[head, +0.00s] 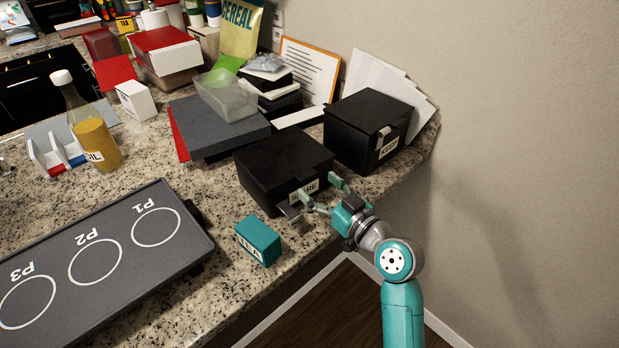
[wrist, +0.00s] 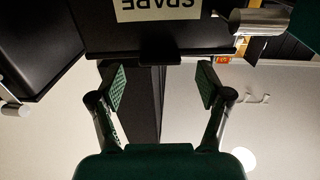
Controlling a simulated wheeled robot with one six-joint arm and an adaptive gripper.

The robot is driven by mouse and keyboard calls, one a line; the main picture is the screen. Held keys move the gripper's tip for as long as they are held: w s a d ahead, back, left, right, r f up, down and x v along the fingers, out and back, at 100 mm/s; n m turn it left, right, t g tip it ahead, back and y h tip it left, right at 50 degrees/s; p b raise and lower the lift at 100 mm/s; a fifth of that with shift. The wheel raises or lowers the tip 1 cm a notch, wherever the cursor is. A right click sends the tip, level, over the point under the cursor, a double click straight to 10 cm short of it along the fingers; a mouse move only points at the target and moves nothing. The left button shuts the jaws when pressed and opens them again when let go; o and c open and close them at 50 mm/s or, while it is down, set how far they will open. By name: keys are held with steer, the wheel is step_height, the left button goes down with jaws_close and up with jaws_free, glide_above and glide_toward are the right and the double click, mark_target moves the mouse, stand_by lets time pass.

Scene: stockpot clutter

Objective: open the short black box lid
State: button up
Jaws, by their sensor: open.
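The black box labelled SPARE (head: 262,178) stands at the counter's right front edge, with its lid down. It looks lower than the other black box. In the wrist view its front (wrist: 205,38) and upside-down label (wrist: 160,9) fill the top, with a small dark lip (wrist: 172,57) below the label. My gripper (head: 312,197) is open and empty at the box's front. In the wrist view, my gripper (wrist: 160,82) has its fingers spread either side of the lip. I cannot tell if they touch the box.
A second black box labelled KEEP (head: 364,128) stands close behind to the right. A teal TEA box (head: 259,241) sits just left of my gripper. A dark tray with marked circles (head: 125,287) lies at the left. A grey box (head: 215,132) stands behind. The wall is at the right.

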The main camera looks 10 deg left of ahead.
mark_target(310, 177)
steer(key=shift+x, duration=1.9)
steer(key=shift+c, duration=0.2)
jaws_close()
